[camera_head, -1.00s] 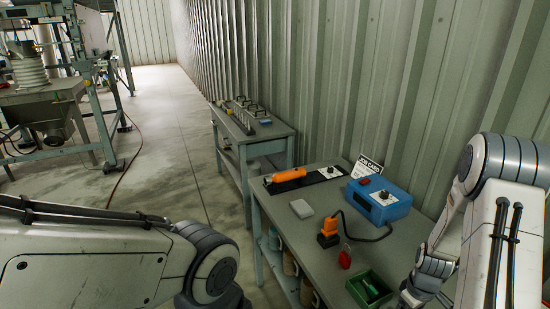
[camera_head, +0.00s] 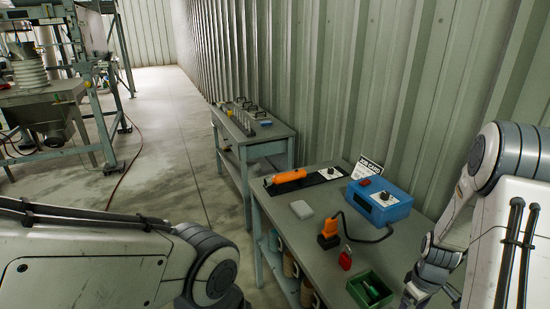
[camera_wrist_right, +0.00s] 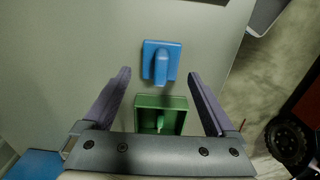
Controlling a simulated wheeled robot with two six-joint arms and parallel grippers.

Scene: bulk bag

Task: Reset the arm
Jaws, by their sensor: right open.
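My right arm (camera_head: 500,220) comes in from the right in the head view, over the near end of the workbench. My right gripper (camera_wrist_right: 162,90) is open and empty in the wrist view, its two dark fingers spread apart. Between the fingers, below them on the bench, lies a green open tray (camera_wrist_right: 146,102) with a small green item in it. Beyond it is a blue square piece with a raised handle (camera_wrist_right: 161,63). My left arm (camera_head: 90,265) shows at the lower left of the head view; its gripper is out of frame.
A second bench (camera_head: 270,133) stands behind.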

